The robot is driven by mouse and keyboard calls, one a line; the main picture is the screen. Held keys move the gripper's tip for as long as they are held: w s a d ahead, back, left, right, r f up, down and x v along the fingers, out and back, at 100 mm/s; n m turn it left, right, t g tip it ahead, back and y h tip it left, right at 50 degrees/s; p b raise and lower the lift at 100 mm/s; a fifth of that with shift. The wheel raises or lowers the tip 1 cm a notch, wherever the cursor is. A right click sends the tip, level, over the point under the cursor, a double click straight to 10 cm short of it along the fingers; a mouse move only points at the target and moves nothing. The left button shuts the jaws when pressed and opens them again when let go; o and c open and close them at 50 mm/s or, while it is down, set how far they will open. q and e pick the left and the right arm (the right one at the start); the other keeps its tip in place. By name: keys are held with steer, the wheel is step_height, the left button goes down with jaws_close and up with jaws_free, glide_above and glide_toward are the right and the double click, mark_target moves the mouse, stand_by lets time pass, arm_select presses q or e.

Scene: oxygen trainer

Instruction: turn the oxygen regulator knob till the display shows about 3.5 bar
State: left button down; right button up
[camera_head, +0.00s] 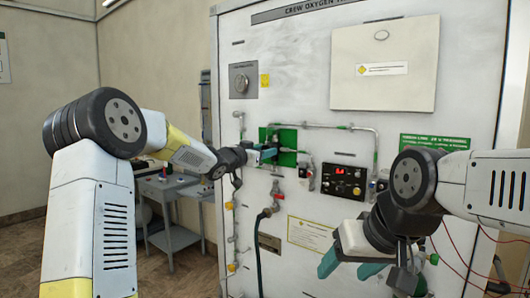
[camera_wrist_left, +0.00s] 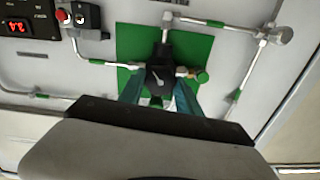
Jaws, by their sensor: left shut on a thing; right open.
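The black regulator knob with a pale pointer mark (camera_wrist_left: 158,78) sits on a green plate (camera_wrist_left: 205,48) in the left wrist view. My left gripper (camera_wrist_left: 160,92) is shut on the knob, one teal finger on each side. In the head view my left gripper (camera_head: 263,154) reaches the green plate (camera_head: 288,157) and hides the knob. The black display panel (camera_head: 344,181) is right of the plate. Its red digits (camera_wrist_left: 17,27) show at the wrist view's upper left, but I cannot read them surely. My right gripper (camera_head: 348,268) is open and empty, in front of the wall panel.
A red button (camera_wrist_left: 61,15) is beside the display. A grey table (camera_head: 172,240) stands at left. Red wires (camera_head: 460,262) hang at the right.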

arm_select(q)
steer(key=shift+m, duration=0.3)
steer(key=c, duration=0.8)
jaws_free()
steer(key=shift+c, duration=0.2)
steer(key=v, duration=0.8)
